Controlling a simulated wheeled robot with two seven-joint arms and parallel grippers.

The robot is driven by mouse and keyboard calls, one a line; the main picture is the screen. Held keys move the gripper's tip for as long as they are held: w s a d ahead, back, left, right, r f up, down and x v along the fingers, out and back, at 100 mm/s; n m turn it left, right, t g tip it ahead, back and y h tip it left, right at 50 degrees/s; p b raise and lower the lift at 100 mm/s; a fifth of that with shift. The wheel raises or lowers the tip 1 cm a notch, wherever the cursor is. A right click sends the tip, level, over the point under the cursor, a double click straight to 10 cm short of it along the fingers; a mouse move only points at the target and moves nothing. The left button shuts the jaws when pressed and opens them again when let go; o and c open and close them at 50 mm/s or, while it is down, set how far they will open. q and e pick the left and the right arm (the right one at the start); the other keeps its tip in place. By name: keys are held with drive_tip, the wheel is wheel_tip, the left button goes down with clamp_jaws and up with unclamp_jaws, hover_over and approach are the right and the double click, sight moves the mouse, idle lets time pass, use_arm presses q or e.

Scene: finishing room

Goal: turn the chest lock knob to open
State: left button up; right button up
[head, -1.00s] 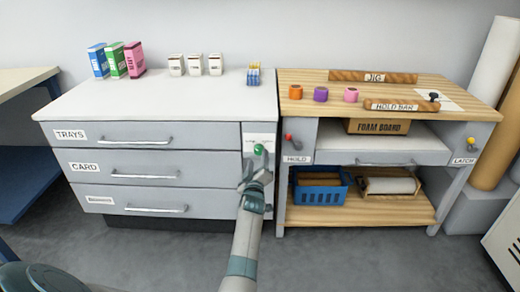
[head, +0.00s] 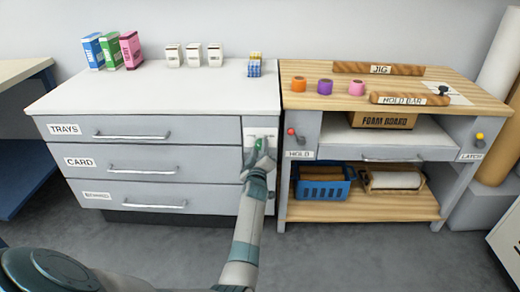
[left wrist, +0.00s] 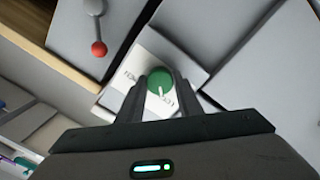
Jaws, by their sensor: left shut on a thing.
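The green chest lock knob (head: 260,143) is on a white plate at the upper right of the grey drawer chest (head: 212,128). In the left wrist view, the round knob (left wrist: 160,79) has a white line pointing down, towards lettering on the white label plate (left wrist: 148,57). The lettering is partly covered and hard to read. My left gripper (head: 258,148) reaches up from below and is shut on the knob, with one finger (left wrist: 158,90) on each side of it. My right gripper is not in view.
A wooden-topped bench (head: 450,112) stands right of the chest, with a red HOLD lever (head: 292,132) close to my left gripper. Small boxes (head: 195,55) stand on the chest top. The chest drawers (head: 120,160) look closed. Floor in front is clear.

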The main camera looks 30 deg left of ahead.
use_arm(q)
drive_tip(key=shift+m, duration=0.3)
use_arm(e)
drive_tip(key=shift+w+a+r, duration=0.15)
use_arm(q)
drive_tip(key=m, duration=0.5)
drive_tip(key=shift+m, duration=0.4)
drive_tip(key=m, duration=0.3)
drive_tip(key=shift+m+g, duration=0.3)
drive_tip(key=m, duration=0.5)
drive_tip(key=shift+m, duration=0.7)
drive_tip(key=shift+r+m+y, duration=0.1)
drive_tip(key=shift+m+y, duration=0.2)
drive_tip(key=shift+m, duration=0.3)
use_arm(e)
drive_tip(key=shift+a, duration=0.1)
